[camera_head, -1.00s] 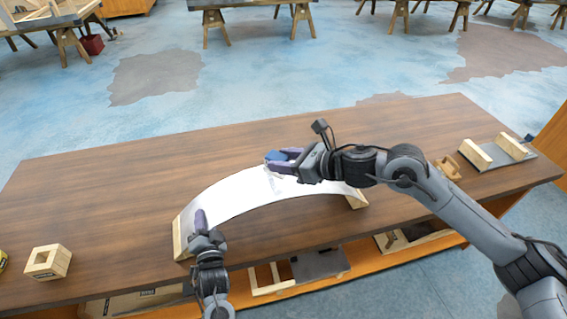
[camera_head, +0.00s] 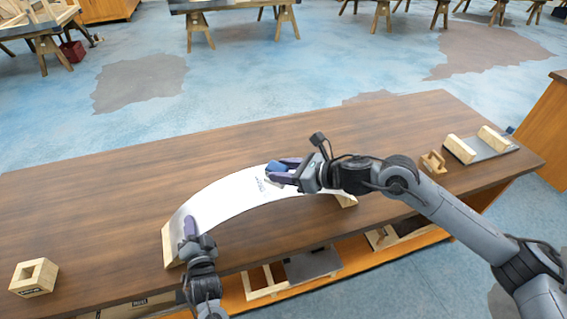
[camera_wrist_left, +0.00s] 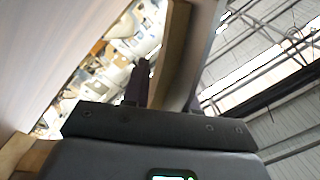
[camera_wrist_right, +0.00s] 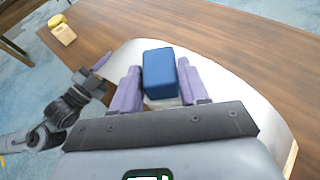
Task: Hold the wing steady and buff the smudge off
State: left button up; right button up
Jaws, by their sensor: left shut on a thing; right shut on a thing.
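The wing (camera_head: 212,206) is a curved white panel arched over wooden end blocks on the bench, also in the right wrist view (camera_wrist_right: 235,113). Small bluish marks (camera_head: 259,187) show near its crown, left of my right gripper. My right gripper (camera_head: 280,171) is shut on a blue block (camera_wrist_right: 160,74), with something pale under it, at the wing's upper surface. Whether it touches is unclear. My left gripper (camera_head: 190,228) is shut on the wing's near left edge, by the wooden end block (camera_head: 168,246); the left wrist view shows its dark finger (camera_wrist_left: 137,85) beside wood.
The bench (camera_head: 95,205) has a hollow wooden block (camera_head: 34,277) at left. At right are a small wooden piece (camera_head: 433,162) and a grey plate with two wooden bars (camera_head: 480,146). A lower shelf holds wooden frames (camera_head: 265,281). The bench behind the wing is clear.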

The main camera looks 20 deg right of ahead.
pick_arm(q)
jog(key=shift+s+f, duration=0.1)
jog(key=shift+f, duration=0.2)
pick_arm(e)
notch_tip(320, 180, down, 3)
jog(key=shift+f, duration=0.15)
jog(key=shift+a+f, duration=0.55)
jog(key=shift+f, duration=0.15)
jog(key=shift+s+a, duration=0.15)
jog(key=shift+a, duration=1.35)
pick_arm(q)
jog(key=shift+a, duration=0.1)
pick_arm(e)
jog(key=shift+d, duration=1.95)
jog(key=shift+w+d+r, duration=0.15)
jog(key=shift+w, duration=0.05)
jog(key=shift+r, duration=4.05)
